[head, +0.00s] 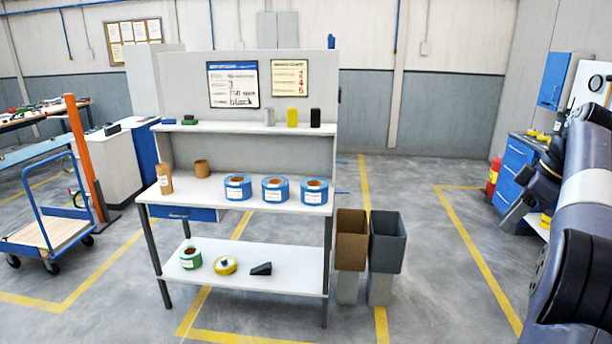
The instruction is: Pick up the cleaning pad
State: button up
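I cannot tell for certain which thing is the cleaning pad. On the upper shelf of the workbench, at the left, lie a small flat green block (190,120) and a thin blue piece (168,121). A dark wedge-shaped block (261,268) lies on the lower shelf at the right. My arm shows at the right edge, well apart from the bench. My gripper's fingertips cannot be made out in this view.
The worktop (225,202) holds several blue rolls and two brown cylinders. A green roll (190,258) and a yellow roll (225,265) are on the lower shelf. Brown (352,240) and grey (387,243) bins stand right of the bench. Floor in front is clear.

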aim_at(189, 120)
jog(key=i+j+u, duration=0.2)
jog(key=i+u, duration=0.15)
jog(key=i, duration=0.25)
jog(key=i+u, duration=0.35)
jog(key=i, duration=0.25)
jog(key=i+l+u, duration=0.2)
jog(key=i+u, duration=0.2)
jog(key=i, duration=0.25)
jog(key=i+u, duration=0.2)
jog(key=i, duration=1.95)
jog(key=i+z, duration=0.2)
jog(key=i, duration=0.25)
jog(key=i+j+z, duration=0.2)
jog(key=i, duration=0.25)
